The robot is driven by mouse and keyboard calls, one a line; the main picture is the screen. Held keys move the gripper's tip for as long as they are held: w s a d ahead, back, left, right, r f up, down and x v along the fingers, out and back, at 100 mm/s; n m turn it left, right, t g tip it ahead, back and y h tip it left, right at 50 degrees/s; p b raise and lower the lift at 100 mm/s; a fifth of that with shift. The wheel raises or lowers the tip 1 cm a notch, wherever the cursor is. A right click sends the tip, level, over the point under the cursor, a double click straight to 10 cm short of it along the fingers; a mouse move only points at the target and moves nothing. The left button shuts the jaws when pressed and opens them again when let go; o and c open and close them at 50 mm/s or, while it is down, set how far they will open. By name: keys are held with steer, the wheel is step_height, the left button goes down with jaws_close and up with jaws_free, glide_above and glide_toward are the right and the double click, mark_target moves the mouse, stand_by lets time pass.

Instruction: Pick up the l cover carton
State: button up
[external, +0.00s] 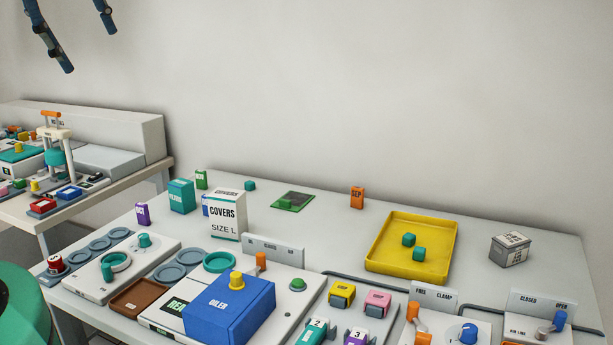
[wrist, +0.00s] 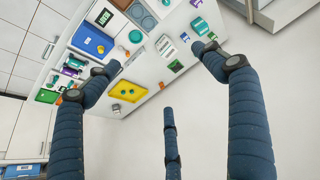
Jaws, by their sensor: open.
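The L cover carton (external: 227,213), a white upright box marked COVERS SIZE L, stands on the pale table left of centre in the external view. In the wrist view the carton (wrist: 165,46) is small, near the top middle. My gripper (external: 88,50) shows only as dark blue fingers at the upper left of the external view, high above the tables and well apart from the carton. In the wrist view my gripper (wrist: 158,76) has three widely spread fingers with nothing between them.
A teal carton (external: 181,197) and a purple box (external: 142,214) stand left of the carton. A blue oiler box (external: 230,310) and teal ring (external: 219,262) lie in front. A yellow tray (external: 380,258) with teal cubes is right. The table is fairly clear between carton and tray.

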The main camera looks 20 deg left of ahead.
steer(key=w+f+g, duration=0.2)
steer(key=w+f, duration=0.1)
steer(key=w, duration=0.9)
steer(key=n+g, duration=0.1)
steer(key=g, duration=0.2)
glide_above(226, 193)
step_height(226, 193, down, 26)
steer(key=shift+d+r+b, duration=0.2)
steer(key=shift+b, duration=0.15)
steer(key=shift+f+b, duration=0.7)
steer(key=shift+f, duration=3.55)
steer(key=shift+a+f+b, duration=0.15)
steer(key=shift+f+b, duration=0.5)
steer(key=shift+f, duration=1.95)
